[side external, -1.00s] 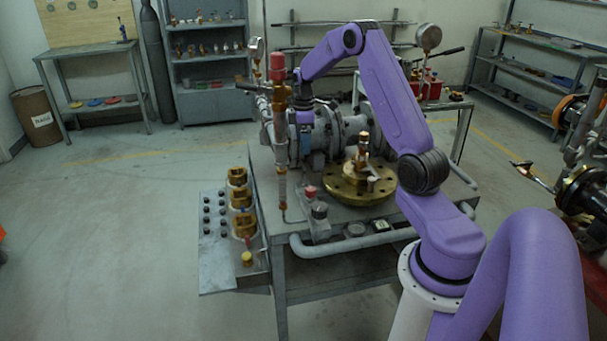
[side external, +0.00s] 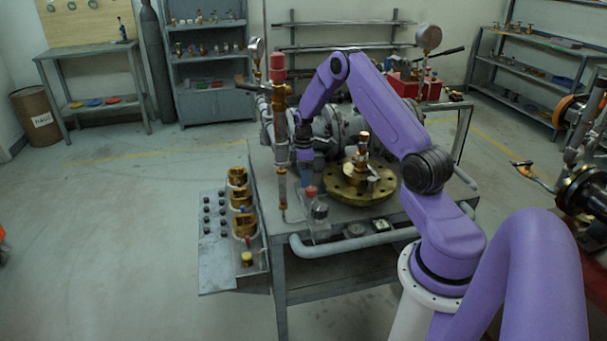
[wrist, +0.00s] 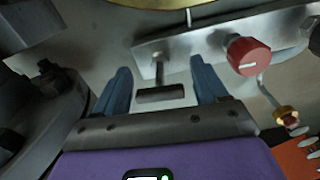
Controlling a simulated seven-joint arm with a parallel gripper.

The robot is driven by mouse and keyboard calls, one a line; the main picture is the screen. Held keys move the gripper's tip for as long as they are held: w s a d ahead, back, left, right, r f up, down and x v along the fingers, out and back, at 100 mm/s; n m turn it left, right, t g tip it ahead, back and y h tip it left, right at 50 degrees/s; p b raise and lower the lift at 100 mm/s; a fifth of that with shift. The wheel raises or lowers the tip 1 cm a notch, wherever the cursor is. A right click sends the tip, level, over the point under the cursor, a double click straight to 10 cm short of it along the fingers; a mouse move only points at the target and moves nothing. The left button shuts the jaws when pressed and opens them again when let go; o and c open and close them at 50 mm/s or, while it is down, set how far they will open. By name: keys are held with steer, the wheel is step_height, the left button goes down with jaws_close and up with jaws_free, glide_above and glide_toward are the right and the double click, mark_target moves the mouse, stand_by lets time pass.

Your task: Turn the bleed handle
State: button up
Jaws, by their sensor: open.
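A small dark T-shaped handle (wrist: 160,94), which looks like the bleed handle, shows in the wrist view on a grey metal block (wrist: 205,46). My gripper (wrist: 160,68) is open, with its two blue fingers apart on either side of the handle in the picture. I see no contact, and I cannot tell the depth between them. A red knob (wrist: 247,56) sits to the right of the fingers on the same block. In the side view my gripper (side external: 306,178) points down above the red knob (side external: 310,191); the dark handle cannot be made out there.
A brass flange (side external: 358,184) with a stem stands right of my gripper. A vertical copper pipe (side external: 280,130) with a red top stands close on the left. A grey pipe rail (side external: 350,242) runs along the table's front edge. Grey pipework lies behind.

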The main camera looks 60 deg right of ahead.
steer(key=c, duration=1.1)
steer(key=shift+o, duration=0.2)
steer(key=shift+m, duration=0.3)
steer(key=m, duration=1.2)
steer(key=shift+m, duration=2.1)
